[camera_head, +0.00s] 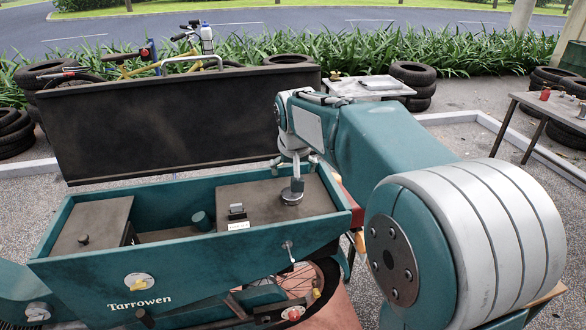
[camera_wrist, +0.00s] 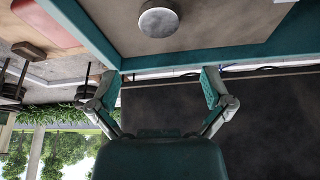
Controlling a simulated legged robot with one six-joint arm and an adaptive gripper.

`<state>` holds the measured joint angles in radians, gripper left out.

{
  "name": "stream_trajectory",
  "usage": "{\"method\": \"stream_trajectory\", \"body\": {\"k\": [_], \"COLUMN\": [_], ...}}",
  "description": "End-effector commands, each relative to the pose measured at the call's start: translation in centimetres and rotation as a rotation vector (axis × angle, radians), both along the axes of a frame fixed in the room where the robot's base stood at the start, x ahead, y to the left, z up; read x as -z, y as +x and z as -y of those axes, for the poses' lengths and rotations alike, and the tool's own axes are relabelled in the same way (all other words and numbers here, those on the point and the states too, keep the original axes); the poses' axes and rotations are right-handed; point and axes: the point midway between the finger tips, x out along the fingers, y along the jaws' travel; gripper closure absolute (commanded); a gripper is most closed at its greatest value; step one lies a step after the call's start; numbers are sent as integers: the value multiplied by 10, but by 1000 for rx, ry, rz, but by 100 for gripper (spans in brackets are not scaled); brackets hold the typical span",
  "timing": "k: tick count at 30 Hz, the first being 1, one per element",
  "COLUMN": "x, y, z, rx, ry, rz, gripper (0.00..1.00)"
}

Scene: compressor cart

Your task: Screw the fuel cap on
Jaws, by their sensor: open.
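A round grey metal cap (camera_head: 292,197) sits on the brown flat-topped tank (camera_head: 262,200) in the right part of the teal cart box. In the wrist view the cap (camera_wrist: 158,22) shows as a grey disc near the top edge, beyond my fingertips. I cannot tell whether it is threaded on or only resting. My gripper (camera_wrist: 158,80) is open and empty, its two fingers wide apart. In the head view my gripper (camera_head: 296,165) points down just above the cap; the wrist partly hides the fingers.
The cart's dark lid (camera_head: 190,120) stands raised behind the box. A second brown cover (camera_head: 92,226) lies at the left of the teal box (camera_head: 185,262). A bench (camera_head: 555,108) stands at right, a pale table (camera_head: 370,87) behind, and tyres (camera_head: 412,75) beyond.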

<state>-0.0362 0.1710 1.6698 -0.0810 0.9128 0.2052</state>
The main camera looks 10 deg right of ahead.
Motion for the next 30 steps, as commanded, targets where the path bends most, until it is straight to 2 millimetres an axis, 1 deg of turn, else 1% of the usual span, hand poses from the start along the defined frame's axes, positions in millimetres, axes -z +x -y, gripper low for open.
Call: {"method": "stream_trajectory", "body": {"k": [12,18,23,30], "x": [62,87,96,97], "y": [24,34,38,38], "z": [4,5,6,6], "rx": [0,0,0,0], "ry": [0,0,-1,-1], "rz": [-5,-4,-3,-2], "gripper": [0,0,0,0]}}
